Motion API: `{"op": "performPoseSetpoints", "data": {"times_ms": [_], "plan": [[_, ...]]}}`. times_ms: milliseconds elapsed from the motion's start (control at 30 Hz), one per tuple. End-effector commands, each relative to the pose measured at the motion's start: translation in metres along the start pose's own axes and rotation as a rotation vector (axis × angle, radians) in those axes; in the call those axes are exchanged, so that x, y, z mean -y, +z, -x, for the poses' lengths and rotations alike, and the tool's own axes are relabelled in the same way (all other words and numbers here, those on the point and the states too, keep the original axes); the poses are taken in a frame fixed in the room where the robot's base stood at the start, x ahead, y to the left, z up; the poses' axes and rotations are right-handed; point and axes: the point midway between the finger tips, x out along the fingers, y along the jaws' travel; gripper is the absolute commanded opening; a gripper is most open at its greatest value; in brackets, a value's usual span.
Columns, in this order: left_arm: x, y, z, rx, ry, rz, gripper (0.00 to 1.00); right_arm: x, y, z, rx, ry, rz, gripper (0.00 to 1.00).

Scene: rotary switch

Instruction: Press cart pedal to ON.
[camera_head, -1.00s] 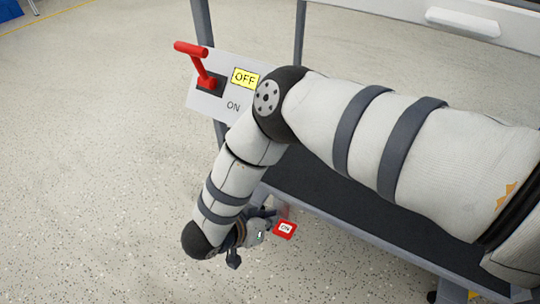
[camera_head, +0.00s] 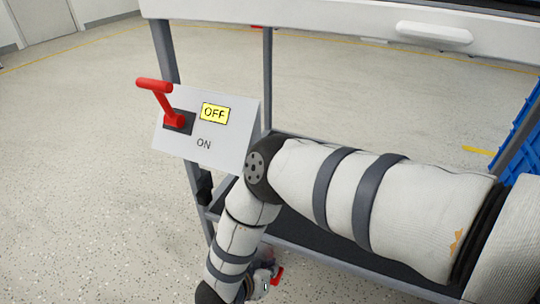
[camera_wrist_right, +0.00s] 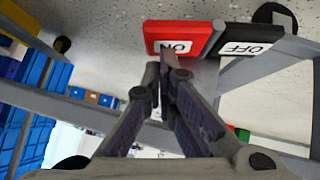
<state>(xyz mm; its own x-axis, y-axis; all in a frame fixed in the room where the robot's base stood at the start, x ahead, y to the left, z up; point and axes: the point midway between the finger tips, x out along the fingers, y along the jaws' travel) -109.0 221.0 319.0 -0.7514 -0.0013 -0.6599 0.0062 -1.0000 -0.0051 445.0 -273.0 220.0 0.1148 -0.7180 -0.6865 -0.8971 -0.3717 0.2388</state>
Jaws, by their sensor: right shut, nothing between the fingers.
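The red ON pedal (camera_wrist_right: 178,38) is next to the black OFF pedal (camera_wrist_right: 248,45) in the right wrist view, their lettering upside down. In the head view only a red bit of the ON pedal (camera_head: 278,275) shows beside my right gripper (camera_head: 262,282), low on the cart (camera_head: 330,262). My right gripper (camera_wrist_right: 168,72) is shut and empty. Its fingertips point at the edge of the ON pedal; I cannot tell whether they touch it. The left gripper is not in view.
A white panel (camera_head: 232,150) with a red lever (camera_head: 165,102) and OFF and ON labels is on the cart's left side. Blue crates (camera_head: 522,130) stand at the right. The floor (camera_head: 80,190) left of the cart is clear.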

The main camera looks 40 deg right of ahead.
Motion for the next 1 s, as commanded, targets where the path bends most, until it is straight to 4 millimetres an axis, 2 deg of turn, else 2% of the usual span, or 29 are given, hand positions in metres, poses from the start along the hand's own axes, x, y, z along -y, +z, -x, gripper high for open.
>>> {"op": "performPoseSetpoints", "data": {"times_ms": [1000], "plan": [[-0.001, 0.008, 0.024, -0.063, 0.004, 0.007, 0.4, -0.011, 0.008, -0.008, 0.0, -0.173, -0.173, 0.0]]}}
